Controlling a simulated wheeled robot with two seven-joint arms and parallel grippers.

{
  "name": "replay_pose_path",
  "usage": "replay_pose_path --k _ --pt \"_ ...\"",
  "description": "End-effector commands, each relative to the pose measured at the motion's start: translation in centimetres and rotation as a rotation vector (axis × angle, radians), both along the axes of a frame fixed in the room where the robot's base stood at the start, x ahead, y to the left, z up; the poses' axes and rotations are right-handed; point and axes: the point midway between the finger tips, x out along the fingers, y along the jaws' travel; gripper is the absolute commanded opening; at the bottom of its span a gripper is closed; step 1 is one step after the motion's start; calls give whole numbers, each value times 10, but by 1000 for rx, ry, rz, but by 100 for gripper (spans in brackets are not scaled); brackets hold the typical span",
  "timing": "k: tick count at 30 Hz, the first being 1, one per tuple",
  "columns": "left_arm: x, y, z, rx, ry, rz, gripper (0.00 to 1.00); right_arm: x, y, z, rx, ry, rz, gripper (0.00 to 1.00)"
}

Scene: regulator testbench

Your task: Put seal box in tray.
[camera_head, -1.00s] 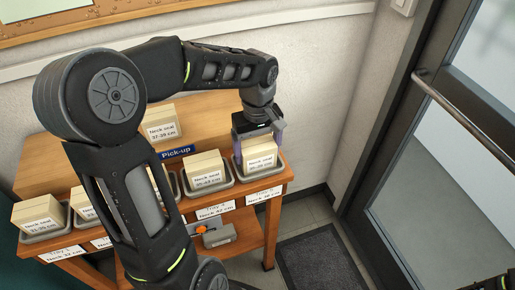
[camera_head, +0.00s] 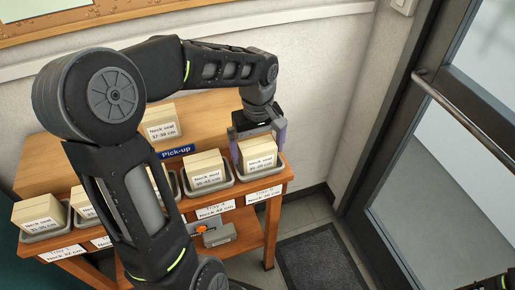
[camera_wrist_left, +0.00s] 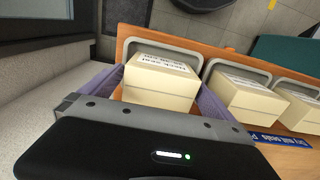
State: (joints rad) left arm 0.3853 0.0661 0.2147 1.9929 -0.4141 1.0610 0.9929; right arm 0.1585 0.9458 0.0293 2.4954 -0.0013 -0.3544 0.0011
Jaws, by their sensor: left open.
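A cream seal box (camera_head: 258,155) with a white "Neck seal" label sits in the rightmost grey tray (camera_head: 264,175) at the table's front right corner. It also shows in the left wrist view (camera_wrist_left: 160,82), with the tray's rim (camera_wrist_left: 168,43) behind it. My left gripper (camera_head: 259,151) is open above the box, its purple fingers on either side of it. In the wrist view gaps show between the fingers and the box. My right gripper is not in view.
Another box (camera_head: 205,168) stands in the neighbouring tray, with more trayed boxes to the left. A grey device (camera_head: 215,235) lies on the lower shelf. A wall and glass door are to the right.

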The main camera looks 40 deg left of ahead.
Motion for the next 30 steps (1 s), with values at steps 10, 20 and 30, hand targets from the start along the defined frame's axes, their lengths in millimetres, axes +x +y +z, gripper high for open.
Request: replay_pose_path --k 10,20,30 --pt "1 0 62 1 -7 -1 100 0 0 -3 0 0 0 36" --pt "1 0 113 1 -3 0 100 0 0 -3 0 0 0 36" --pt "0 0 117 0 0 0 100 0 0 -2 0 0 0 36"
